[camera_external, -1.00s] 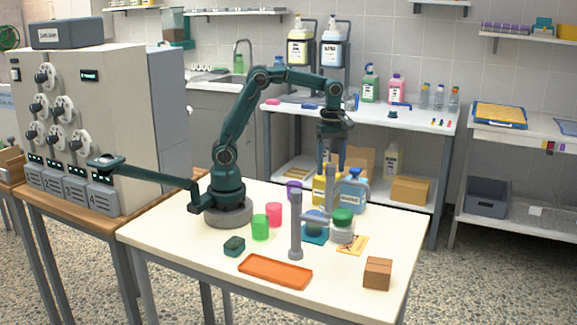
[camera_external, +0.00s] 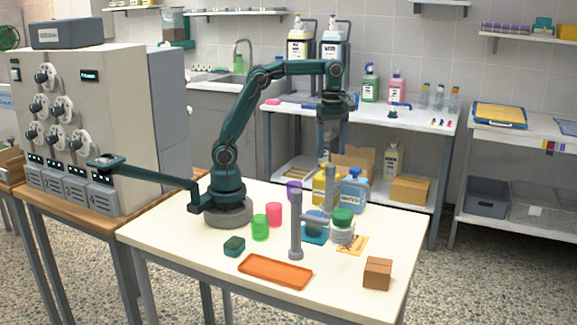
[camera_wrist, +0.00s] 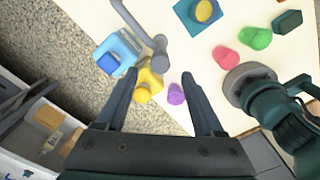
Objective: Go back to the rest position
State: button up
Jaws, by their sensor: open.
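My gripper (camera_external: 333,145) is raised high over the back of the white table, fingers pointing down. In the wrist view its two fingers (camera_wrist: 158,82) are spread apart with nothing held between them. Below, and not touched, are the yellow bottle (camera_wrist: 149,84), the purple cup (camera_wrist: 176,94) and the blue bottle (camera_wrist: 112,56). In the external view the blue bottle (camera_external: 354,192) and yellow bottle (camera_external: 319,193) stand near the table's back edge. The purple cup (camera_external: 293,187) is left of them.
A grey post stand (camera_external: 296,228), a jar with a green lid (camera_external: 342,221), a green cup (camera_external: 260,228), a pink cup (camera_external: 274,214), an orange tray (camera_external: 275,271) and a brown box (camera_external: 377,272) are on the table (camera_external: 190,250). The air around my gripper looks free.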

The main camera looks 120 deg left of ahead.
jog(key=s+d+r+m+t, duration=0.2)
jog(key=d+m, duration=0.2)
jog(key=d, duration=0.2)
jog(key=s+d+r+m+t, duration=0.1)
jog(key=s+d+r+m, duration=0.1)
jog(key=s+d+m, duration=0.3)
jog(key=s+d+f+m+t, duration=0.2)
jog(key=d+f+m, duration=0.4)
jog(key=m, duration=1.2)
jog(key=shift+s+d+f+t, duration=0.3)
jog(key=shift+s+f, duration=0.4)
jog(key=shift+s, duration=0.15)
jog(key=shift+c, duration=0.2)
